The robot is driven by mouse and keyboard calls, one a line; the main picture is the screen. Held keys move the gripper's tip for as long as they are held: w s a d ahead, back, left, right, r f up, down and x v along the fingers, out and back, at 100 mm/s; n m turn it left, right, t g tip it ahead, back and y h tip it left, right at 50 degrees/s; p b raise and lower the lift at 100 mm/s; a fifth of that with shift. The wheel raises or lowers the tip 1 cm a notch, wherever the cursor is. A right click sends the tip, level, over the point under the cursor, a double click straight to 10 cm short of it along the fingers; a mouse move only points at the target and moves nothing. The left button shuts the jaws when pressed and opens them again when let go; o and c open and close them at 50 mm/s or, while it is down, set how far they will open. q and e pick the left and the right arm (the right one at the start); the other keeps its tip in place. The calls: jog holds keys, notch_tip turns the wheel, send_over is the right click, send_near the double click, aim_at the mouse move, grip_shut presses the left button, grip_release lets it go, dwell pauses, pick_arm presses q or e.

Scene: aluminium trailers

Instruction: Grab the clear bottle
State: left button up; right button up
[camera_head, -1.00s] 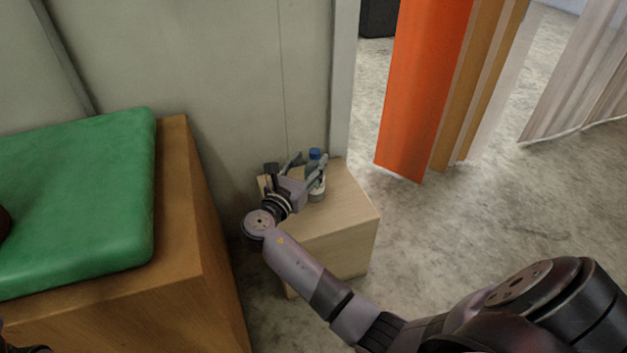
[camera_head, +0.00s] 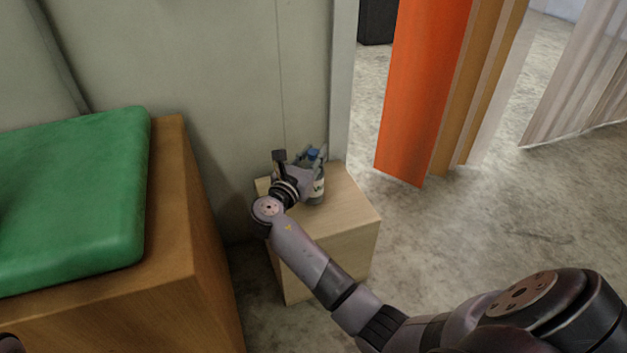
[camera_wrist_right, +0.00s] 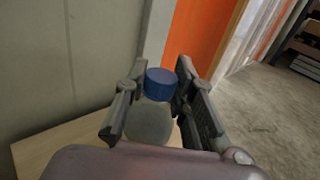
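The clear bottle (camera_head: 319,190) with a blue cap stands upright on a small light wooden cabinet (camera_head: 350,210) in the head view. My right gripper (camera_head: 312,160) is at the bottle and partly hides it. In the right wrist view, the blue cap (camera_wrist_right: 161,84) and rounded shoulder of the bottle (camera_wrist_right: 148,123) lie between the two spread fingers of the right gripper (camera_wrist_right: 158,68). A small gap shows between the bottle and the right-hand finger; contact on the other side cannot be told.
A wall stands close behind the cabinet. A wooden box (camera_head: 180,200) with a green cushion (camera_head: 85,200) is on the left. An orange curtain strip (camera_head: 420,90) hangs to the right of the cabinet. The floor on the right is clear.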

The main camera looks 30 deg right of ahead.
grip_shut()
dwell(0.3)
jog(key=shift+r, duration=0.1)
